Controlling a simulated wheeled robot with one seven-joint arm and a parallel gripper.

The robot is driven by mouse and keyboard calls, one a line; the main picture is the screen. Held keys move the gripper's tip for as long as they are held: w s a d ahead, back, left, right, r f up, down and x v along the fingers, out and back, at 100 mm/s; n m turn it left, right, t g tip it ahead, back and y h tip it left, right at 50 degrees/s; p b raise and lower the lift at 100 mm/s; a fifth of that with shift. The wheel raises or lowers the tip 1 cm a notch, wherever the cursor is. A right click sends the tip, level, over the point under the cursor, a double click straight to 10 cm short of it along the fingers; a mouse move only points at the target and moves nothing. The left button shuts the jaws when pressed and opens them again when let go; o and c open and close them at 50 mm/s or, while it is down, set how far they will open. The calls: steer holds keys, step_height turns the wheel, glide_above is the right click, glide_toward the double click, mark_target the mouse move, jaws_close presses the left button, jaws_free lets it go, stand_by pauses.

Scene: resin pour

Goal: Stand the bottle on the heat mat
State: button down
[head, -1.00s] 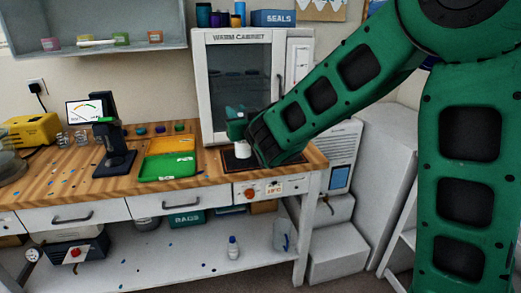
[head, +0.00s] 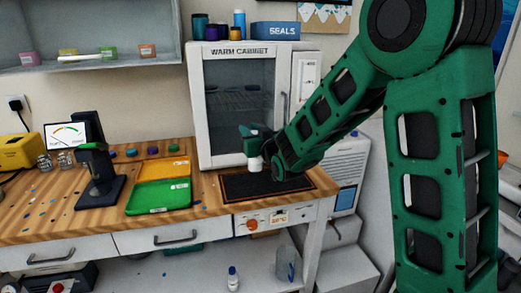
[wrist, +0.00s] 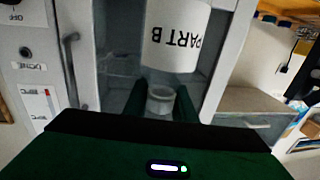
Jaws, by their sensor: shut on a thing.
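A white bottle (head: 255,163) hangs from my gripper (head: 257,146) over the back part of the black heat mat (head: 265,188). The mat has an orange border and lies on the right end of the bench. In the wrist view the bottle (wrist: 176,38) reads "PART B", upside down in the picture. My gripper (wrist: 160,105) is shut on its narrow neck end. The bottle looks about upright in the head view. Its base seems a little above the mat, but I cannot tell the exact gap. Its far side is hidden.
The warm cabinet (head: 210,130) stands behind the mat. A green tray (head: 160,196) and an orange tray (head: 165,170) lie left of it. A microscope-like stand (head: 98,175) is further left. Another small bottle (head: 232,280) stands on the lower shelf.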

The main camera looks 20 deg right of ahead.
steer(key=w+d+f, duration=0.2)
steer(key=d+f, duration=0.2)
steer(key=f, duration=0.3)
steer(key=shift+d, duration=0.25)
steer(key=shift+w+f, duration=0.15)
steer(key=c, duration=1.5)
jaws_free()
steer(key=shift+o, duration=0.2)
